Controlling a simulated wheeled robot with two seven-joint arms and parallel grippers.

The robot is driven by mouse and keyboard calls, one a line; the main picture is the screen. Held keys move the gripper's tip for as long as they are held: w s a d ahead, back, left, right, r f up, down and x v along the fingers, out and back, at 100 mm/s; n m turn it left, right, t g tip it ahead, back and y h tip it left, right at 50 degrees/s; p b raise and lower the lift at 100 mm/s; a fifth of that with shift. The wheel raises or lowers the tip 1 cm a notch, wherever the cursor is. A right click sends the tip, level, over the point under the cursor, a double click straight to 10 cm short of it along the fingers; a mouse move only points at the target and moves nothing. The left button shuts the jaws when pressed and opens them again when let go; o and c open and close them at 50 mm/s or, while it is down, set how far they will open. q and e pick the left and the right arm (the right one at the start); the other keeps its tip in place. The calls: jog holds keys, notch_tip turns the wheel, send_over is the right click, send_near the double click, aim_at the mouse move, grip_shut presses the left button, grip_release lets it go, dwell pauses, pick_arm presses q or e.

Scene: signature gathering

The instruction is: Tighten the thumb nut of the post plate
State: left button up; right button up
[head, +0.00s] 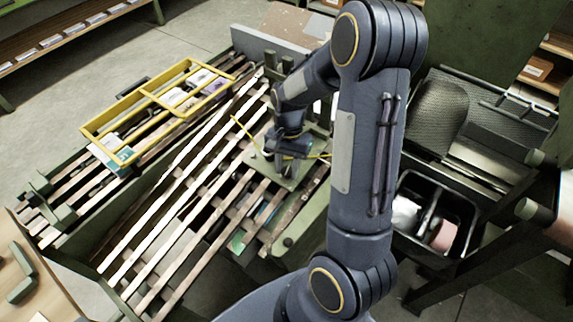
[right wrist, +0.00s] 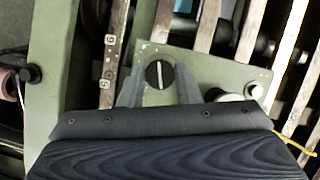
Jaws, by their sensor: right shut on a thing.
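The post plate is a flat green plate (head: 287,182) on the slatted frame, partly hidden by my right arm. It also shows in the right wrist view (right wrist: 222,73). The thumb nut (right wrist: 160,74) is a round black knob with a pale bar across it, near the plate's left end. My right gripper (head: 290,150) points down at the plate. Its two fingers (right wrist: 160,90) stand on either side of the thumb nut, shut on it. In the head view the nut is hidden by the gripper. My left gripper is not in view.
A yellow divided frame (head: 122,160) with small packets lies on the slats at left. Pale slats (head: 190,195) run around the plate. A black two-part bin (head: 468,207) stands at right. A thin yellow strand (right wrist: 298,147) shows beside the gripper.

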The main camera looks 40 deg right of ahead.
jog(key=shift+m+t, duration=0.5)
jog(key=shift+m, duration=1)
jog(key=shift+y, duration=0.3)
jog(key=o, duration=1)
jog(key=shift+s, duration=0.1)
jog(key=shift+c, duration=0.2)
jog(key=p+v, duration=0.1)
jog(key=v, duration=0.6)
jog(key=shift+r+p, duration=0.3)
jog(key=shift+r, duration=0.1)
jog(key=shift+r, duration=0.1)
